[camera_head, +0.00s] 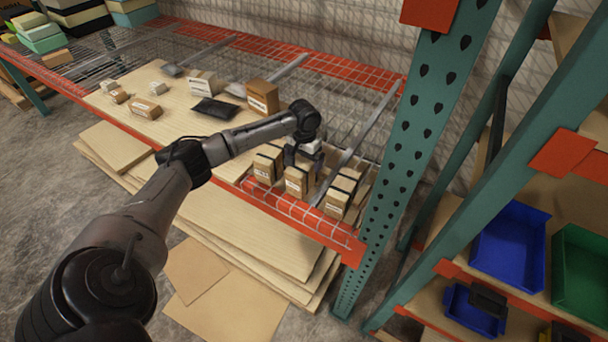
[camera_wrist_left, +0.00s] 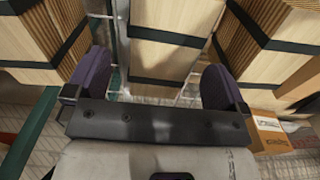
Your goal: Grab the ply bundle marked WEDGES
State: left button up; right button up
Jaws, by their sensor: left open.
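Several ply bundles with black bands stand together on the wire shelf: a left one (camera_head: 264,168), a middle one (camera_head: 296,184) and a right one (camera_head: 337,202). They carry small pale labels, too small to read, so I cannot tell which says WEDGES. My left gripper (camera_head: 302,153) is above and behind the middle bundle, partly hidden by its own wrist. In the left wrist view its dark fingers (camera_wrist_left: 150,82) are apart, with a banded bundle (camera_wrist_left: 165,60) showing between and beyond them; I cannot tell whether they touch. Other bundles flank it closely. My right gripper is out of view.
A brown box (camera_head: 263,97), a black pouch (camera_head: 214,109) and small cartons lie on the plywood board (camera_head: 180,125) at left. A green post (camera_head: 425,120) rises right of the bundles. Blue (camera_head: 511,243) and green bins stand on the right rack.

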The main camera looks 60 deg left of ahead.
pick_arm(q)
jog(key=shift+f+b, duration=0.45)
jog(key=shift+f, duration=2.2)
jog(key=shift+c, duration=0.4)
jog(key=shift+r, duration=0.1)
jog(key=c, duration=1.3)
